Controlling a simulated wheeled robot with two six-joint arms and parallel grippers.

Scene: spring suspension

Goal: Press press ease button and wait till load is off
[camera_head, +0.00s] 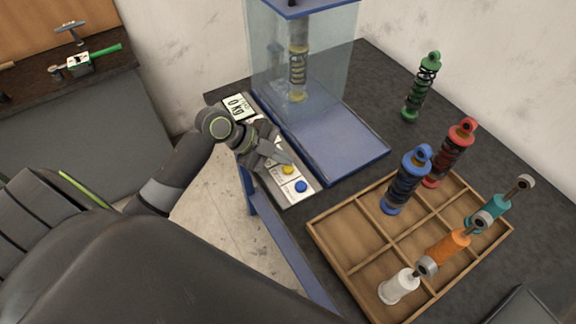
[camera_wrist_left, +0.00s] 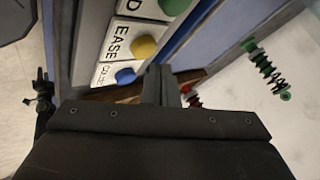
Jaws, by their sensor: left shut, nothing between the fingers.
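The control panel (camera_head: 268,180) runs along the left side of the press. Its yellow button (camera_head: 289,170) sits beside the word EASE in the left wrist view (camera_wrist_left: 144,47). A blue button (camera_head: 301,187) is nearer the panel's front end. My left gripper (camera_head: 288,158) is shut and empty over the panel, with its tips close to the yellow button; contact is not clear. The display (camera_head: 237,105) reads 0 kg. A yellowish spring strut (camera_head: 298,72) stands upright in the glass-sided blue press (camera_head: 335,145). My right gripper is not in view.
A wooden compartment tray (camera_head: 345,250) holds several struts: blue (camera_head: 405,180), red (camera_head: 450,155), teal (camera_head: 490,210), orange (camera_head: 448,247) and white (camera_head: 400,287). A green strut (camera_head: 422,88) stands behind it on the dark table. A tool bench (camera_head: 100,90) is at upper left.

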